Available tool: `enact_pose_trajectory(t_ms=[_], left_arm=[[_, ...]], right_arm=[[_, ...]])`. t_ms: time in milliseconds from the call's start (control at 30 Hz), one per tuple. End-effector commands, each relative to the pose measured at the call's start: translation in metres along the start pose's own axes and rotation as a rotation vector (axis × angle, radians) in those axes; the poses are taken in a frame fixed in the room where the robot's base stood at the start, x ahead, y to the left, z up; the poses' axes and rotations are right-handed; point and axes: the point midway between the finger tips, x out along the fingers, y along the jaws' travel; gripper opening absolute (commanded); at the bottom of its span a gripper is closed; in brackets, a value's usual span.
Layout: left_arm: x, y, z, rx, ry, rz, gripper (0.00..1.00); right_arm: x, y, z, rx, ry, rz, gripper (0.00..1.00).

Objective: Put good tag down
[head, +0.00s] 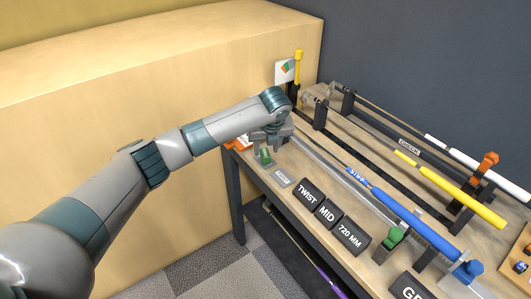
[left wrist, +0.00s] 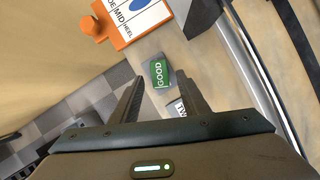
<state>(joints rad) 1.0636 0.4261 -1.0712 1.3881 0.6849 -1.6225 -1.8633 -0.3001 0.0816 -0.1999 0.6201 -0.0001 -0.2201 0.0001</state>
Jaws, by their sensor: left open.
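The good tag is a small green block (left wrist: 159,74) with the white word GOOD, in the left wrist view. It rests on a small grey patch near the table's front edge and shows as a green spot in the head view (head: 264,156). My left gripper (left wrist: 156,82) is open, its two dark fingers apart, with the tag just past and between the fingertips. Nothing is held in it. In the head view the left gripper (head: 268,146) is partly hidden by its own wrist, above the tag. My right gripper is not in view.
An orange stand with a white card (left wrist: 128,16) is close beside the tag. A small label plate (head: 282,178) and black blocks marked TWIST (head: 307,193), MID (head: 327,213) and 720 MM (head: 350,238) line the front edge. A blue-gripped club (head: 415,224) lies behind.

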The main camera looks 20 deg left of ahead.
Motion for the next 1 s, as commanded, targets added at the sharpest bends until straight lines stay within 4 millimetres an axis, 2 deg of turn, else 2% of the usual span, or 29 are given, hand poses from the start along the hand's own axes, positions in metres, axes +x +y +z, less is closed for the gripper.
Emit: enact_pose_trajectory(t_ms=[300, 500, 667, 1000], left_arm=[[-0.055, 0.0, 0.0, 0.0, -0.003, -0.001, 0.41], [-0.078, 0.0, 0.0, 0.0, -0.001, 0.0, 0.41], [-0.084, 0.0, 0.0, 0.0, -0.001, 0.0, 0.41], [-0.084, 0.0, 0.0, 0.0, -0.001, 0.001, 0.41]], right_arm=[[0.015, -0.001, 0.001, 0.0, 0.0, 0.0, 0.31], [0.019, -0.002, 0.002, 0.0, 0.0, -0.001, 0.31], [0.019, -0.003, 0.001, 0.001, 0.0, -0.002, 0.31], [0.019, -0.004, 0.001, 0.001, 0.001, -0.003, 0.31]])
